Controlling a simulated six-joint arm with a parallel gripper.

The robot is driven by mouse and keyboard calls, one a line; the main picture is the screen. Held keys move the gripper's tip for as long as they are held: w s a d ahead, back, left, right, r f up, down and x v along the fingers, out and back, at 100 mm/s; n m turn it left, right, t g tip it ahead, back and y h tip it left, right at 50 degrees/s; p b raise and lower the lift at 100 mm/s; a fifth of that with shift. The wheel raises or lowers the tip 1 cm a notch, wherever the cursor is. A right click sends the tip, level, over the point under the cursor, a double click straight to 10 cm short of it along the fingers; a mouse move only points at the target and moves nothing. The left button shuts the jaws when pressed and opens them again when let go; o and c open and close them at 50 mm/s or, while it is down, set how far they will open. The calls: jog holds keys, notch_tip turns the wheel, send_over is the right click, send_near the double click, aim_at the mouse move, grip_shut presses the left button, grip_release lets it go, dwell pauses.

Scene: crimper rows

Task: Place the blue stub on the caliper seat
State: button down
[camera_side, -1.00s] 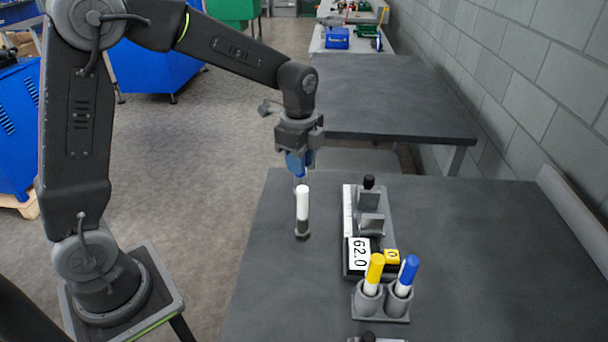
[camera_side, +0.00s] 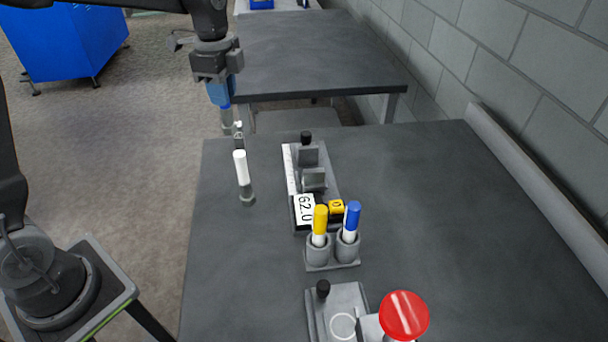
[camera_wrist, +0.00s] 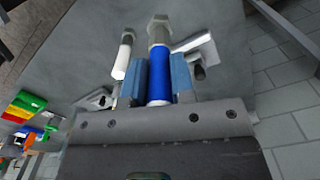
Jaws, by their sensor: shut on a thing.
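In the wrist view my gripper (camera_wrist: 160,76) has its two blue-grey fingers shut on a blue stub (camera_wrist: 159,82), with a grey hex-headed end pointing away. In the side view my gripper (camera_side: 222,95) hangs near the table's back left corner. My gripper is clear of the seat.
A double holder (camera_side: 331,266) carries yellow and blue-topped white stubs. A grey fixture with a red button (camera_side: 404,315) stands in front. The table's right side is clear.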

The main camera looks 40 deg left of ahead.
jog(key=w+d+f+n, duration=0.1)
jog(key=w+d, duration=0.2)
jog(key=d, duration=0.6)
jog(key=w+d+n, duration=0.1)
jog(key=w+d, duration=0.2)
jog(key=d, duration=0.5)
jog(key=shift+s+d+f, duration=0.1)
jog(key=shift+d+f, duration=0.1)
jog(key=shift+f, duration=1.85)
jog(key=shift+s+d+f, duration=0.1)
jog(key=shift+d+f, duration=0.1)
jog(key=shift+f, duration=1.85)
jog(key=c, duration=1)
grip_release()
jog(key=shift+f, duration=0.15)
jog(key=shift+o, duration=0.2)
